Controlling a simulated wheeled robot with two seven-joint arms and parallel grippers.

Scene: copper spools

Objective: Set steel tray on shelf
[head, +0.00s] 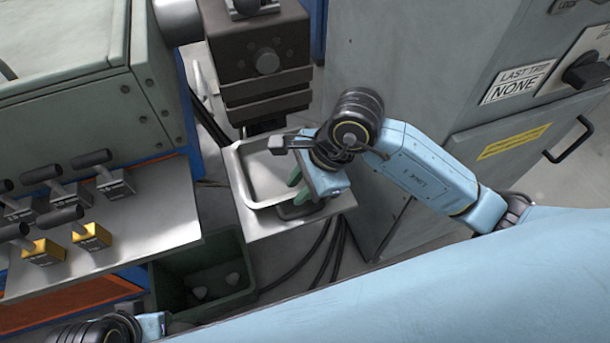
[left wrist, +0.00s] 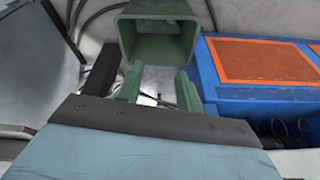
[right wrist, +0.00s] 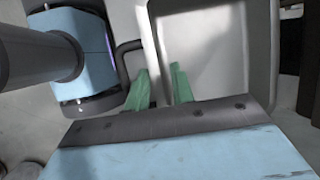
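The steel tray (head: 238,180), a pale shallow tray with a raised rim and dark handles, lies over a light metal shelf plate (head: 258,230) below a dark machine head. Whether it rests fully on the plate is unclear. My right gripper (head: 297,186) is at the tray's right side. In the right wrist view its green fingers (right wrist: 161,82) straddle the tray (right wrist: 215,50) wall, one inside and one outside beside the handle (right wrist: 130,46); whether they press on it is unclear. My left gripper (left wrist: 158,88) is open and empty.
A green bin (head: 205,275) with small pale pieces stands on the floor; it also shows in the left wrist view (left wrist: 135,50). A switch panel (head: 150,215) with several levers is left of the tray. The dark machine head (head: 262,85) and grey cabinet (head: 420,70) limit room.

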